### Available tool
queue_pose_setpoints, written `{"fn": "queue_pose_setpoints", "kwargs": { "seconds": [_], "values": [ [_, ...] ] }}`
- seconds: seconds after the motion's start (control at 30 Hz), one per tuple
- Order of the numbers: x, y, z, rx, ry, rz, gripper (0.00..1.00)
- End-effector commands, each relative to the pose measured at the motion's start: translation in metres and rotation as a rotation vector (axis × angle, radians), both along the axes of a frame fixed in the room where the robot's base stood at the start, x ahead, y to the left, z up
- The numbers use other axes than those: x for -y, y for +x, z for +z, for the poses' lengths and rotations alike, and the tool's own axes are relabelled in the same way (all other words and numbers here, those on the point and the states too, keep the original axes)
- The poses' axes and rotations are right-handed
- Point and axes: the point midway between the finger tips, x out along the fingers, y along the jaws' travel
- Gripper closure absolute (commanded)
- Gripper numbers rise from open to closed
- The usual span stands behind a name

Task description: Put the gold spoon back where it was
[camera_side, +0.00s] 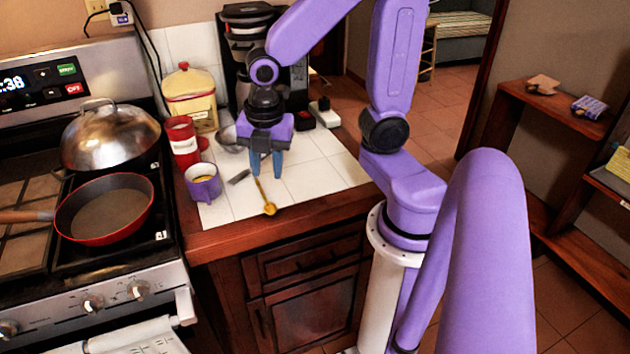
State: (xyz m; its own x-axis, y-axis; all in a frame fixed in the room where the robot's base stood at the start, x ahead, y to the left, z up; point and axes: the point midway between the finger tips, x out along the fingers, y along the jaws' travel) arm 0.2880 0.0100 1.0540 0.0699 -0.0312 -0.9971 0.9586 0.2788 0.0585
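The gold spoon (264,197) is on the white tiled counter, its bowl toward the front wooden edge and its handle running back toward my gripper. My gripper (267,173) points down above the counter, just behind the spoon. Its two blue fingers show a gap between them. The handle's far end shows right by the left fingertip; I cannot tell whether they touch. No object is visible between the fingers.
A purple mug (204,188) with yellowish contents stands left of the spoon. Behind it are a red cup (183,148), a metal bowl (229,141) and a cream canister (191,98). A coffee maker (240,60) stands at the back. Clear tiles (325,170) lie to the right.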

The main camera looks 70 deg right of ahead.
Motion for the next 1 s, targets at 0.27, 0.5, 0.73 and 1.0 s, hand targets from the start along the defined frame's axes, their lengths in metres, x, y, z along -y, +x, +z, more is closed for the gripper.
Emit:
{"fn": "queue_pose_setpoints", "kwargs": {
  "seconds": [0.27,0.5,0.73,1.0],
  "values": [
    [-0.034,-0.065,0.011,-0.018,0.062,-0.383,0.66],
    [-0.042,-0.11,0.017,-0.044,0.085,-0.654,0.66],
    [-0.043,-0.124,0.018,-0.054,0.086,-0.751,0.66],
    [-0.043,-0.124,0.018,-0.054,0.087,-0.755,0.66]
  ]
}}
